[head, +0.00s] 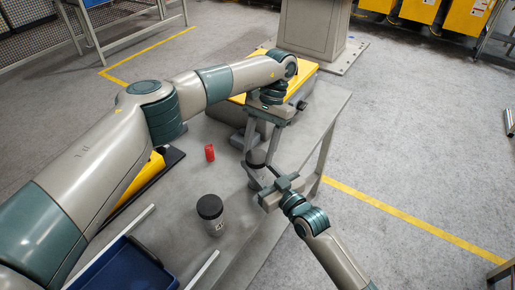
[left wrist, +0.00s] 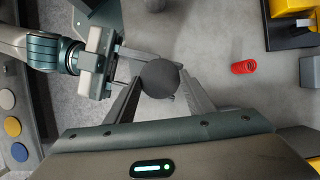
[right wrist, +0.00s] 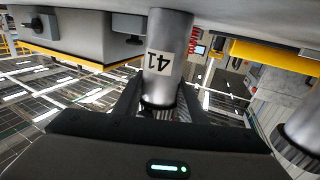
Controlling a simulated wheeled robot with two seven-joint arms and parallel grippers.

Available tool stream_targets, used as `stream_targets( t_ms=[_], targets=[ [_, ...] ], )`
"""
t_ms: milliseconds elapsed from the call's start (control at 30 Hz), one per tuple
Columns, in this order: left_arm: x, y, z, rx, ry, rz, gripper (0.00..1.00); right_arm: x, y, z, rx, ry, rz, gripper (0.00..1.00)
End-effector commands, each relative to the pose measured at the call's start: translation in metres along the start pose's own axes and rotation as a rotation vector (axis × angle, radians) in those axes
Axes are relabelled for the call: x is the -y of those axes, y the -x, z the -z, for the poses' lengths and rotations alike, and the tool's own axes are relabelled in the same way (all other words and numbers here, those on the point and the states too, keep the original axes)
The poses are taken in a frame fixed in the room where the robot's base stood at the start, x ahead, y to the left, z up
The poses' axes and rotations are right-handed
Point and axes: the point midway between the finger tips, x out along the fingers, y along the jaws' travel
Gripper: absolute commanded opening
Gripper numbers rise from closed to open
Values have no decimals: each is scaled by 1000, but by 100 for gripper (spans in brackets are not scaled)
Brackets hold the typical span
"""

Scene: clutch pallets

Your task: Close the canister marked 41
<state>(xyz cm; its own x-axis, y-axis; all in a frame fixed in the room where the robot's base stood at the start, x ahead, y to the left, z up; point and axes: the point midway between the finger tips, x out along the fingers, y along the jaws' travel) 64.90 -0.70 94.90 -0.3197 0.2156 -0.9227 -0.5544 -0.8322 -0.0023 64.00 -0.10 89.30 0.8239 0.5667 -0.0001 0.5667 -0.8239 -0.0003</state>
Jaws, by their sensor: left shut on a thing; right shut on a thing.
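The grey metal canister marked 41 (right wrist: 168,52) stands on the table near its right edge. It appears upside down in the right wrist view, with its label legible. My right gripper (right wrist: 160,98) is shut around its upper body; in the head view this gripper (head: 265,183) comes in from the front right. A round black lid (left wrist: 159,78) is on top of the canister. My left gripper (left wrist: 158,88) points down from above and is shut on the lid; it is also in the head view (head: 258,154). Whether the lid is fully seated cannot be told.
Another canister with a black lid (head: 210,207) stands closer on the table (head: 185,225). A red coil-like piece (head: 210,152) stands left of canister 41. A blue tray (head: 115,268) is at front left. A yellow-topped box (head: 305,68) is at the far end.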

Motion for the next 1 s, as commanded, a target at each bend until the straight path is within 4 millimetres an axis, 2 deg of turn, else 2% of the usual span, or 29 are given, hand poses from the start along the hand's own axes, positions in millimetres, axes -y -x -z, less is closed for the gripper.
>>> stream_targets(
  t_ms=[300,333,400,767,1000],
  targets=[
    [2,1,0,0,-20,10,28,0,0,0,0,0,0,0],
    [2,1,0,0,-20,10,53,0,0,0,0,0,0,0],
    [1,1,0,0,-20,9,67,0,0,0,0,0,0,0],
    [0,3,-1,-1,-20,8,67,0,0,0,0,0,0,0],
    [0,24,-10,-2,-20,8,67,0,0,0,1,0,0,0]
  ],
)
